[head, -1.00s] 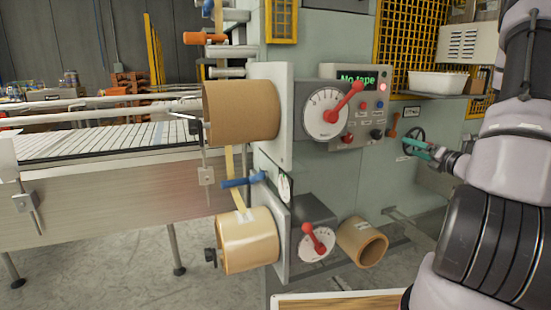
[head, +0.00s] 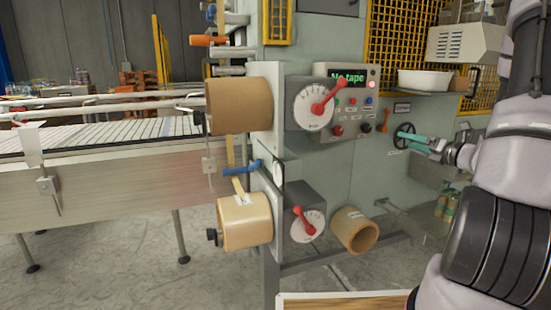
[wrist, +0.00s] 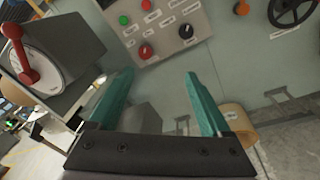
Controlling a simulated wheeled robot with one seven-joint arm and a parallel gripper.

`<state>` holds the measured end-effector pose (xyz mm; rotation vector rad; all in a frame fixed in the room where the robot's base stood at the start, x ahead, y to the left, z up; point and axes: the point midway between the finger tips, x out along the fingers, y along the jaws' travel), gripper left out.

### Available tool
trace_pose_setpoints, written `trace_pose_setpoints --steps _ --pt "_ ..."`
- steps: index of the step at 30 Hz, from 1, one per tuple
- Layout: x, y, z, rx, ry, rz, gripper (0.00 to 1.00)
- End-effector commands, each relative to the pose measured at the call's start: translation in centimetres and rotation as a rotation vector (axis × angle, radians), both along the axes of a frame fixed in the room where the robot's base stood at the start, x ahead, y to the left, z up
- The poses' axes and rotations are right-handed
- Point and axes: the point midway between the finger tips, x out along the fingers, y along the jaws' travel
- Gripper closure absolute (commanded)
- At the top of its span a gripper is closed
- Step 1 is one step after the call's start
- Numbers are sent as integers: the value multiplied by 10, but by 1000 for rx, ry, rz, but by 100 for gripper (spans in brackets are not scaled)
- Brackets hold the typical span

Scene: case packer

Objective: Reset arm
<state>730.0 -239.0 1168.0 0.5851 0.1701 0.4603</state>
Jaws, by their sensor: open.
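My gripper (head: 416,142) is in front of the machine's grey panel, on the right side of the head view, close to the black handwheel as seen there. In the wrist view my gripper (wrist: 158,85) shows two teal fingers spread apart with nothing between them. My grey and black arm fills the right edge of the head view.
The case packer has a control panel (head: 349,105) with a "No tape" display, a dial with a red lever (head: 313,103) and a lower dial (head: 308,225). Tape rolls (head: 238,105) (head: 245,220) hang left; another roll (head: 355,230) sits lower right. A conveyor (head: 100,185) runs left.

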Motion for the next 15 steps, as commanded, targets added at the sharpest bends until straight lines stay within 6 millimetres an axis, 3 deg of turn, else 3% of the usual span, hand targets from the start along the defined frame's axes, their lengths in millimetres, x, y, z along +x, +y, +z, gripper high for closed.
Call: trace_pose_setpoints --steps 8,15 --pt "-15 63 34 -192 -48 214 18" --pt "-58 141 68 -504 -145 515 18"
